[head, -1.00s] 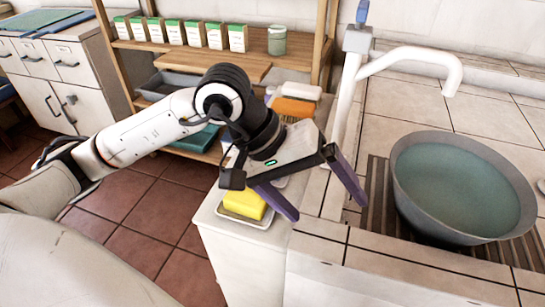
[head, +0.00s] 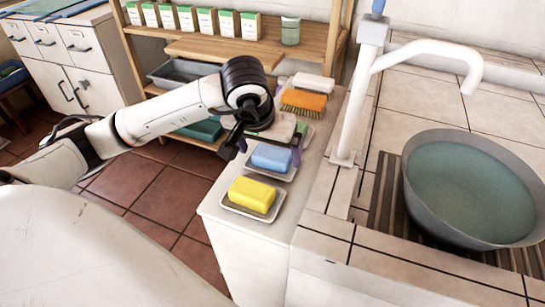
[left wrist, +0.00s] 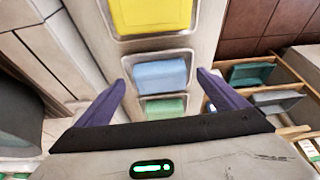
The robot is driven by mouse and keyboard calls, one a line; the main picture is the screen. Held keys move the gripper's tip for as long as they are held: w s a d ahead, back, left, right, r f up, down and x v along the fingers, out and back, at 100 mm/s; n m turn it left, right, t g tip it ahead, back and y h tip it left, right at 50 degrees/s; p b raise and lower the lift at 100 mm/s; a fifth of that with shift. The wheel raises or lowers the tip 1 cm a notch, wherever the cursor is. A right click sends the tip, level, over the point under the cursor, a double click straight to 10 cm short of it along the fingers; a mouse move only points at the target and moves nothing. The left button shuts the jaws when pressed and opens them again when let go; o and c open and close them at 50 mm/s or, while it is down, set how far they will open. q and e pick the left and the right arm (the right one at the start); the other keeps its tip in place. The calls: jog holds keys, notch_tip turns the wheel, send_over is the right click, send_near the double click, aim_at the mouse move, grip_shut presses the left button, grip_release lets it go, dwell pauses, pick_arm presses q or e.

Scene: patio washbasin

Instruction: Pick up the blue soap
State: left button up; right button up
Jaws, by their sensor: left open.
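The blue soap (head: 271,157) lies in a small white dish (head: 285,176) on the narrow white counter, behind the yellow soap (head: 252,193). In the left wrist view the blue soap (left wrist: 160,74) shows between the two purple fingers of my left gripper (left wrist: 161,80). In the head view my left gripper (head: 268,151) is at the blue soap, with one finger to each side. It is open and holds nothing. I cannot tell how far above the dish the fingertips are. My right gripper is not in view.
The yellow soap sits in its own dish in front. Behind the gripper are a green soap (left wrist: 163,107), partly hidden in the head view, and an orange brush (head: 303,102). A white faucet (head: 352,100) and a grey basin of water (head: 470,195) stand to the right.

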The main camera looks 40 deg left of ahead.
aim_at(270, 157)
pick_arm(q)
jog(key=shift+x, duration=1.1)
jog(key=shift+r, duration=0.1)
jog(key=c, duration=1.3)
jog(key=shift+o, duration=0.2)
notch_tip(270, 157, up, 10)
jog(key=shift+p, duration=0.3)
jog(key=o, duration=0.6)
jog(key=shift+c, duration=0.2)
jog(key=c, duration=0.5)
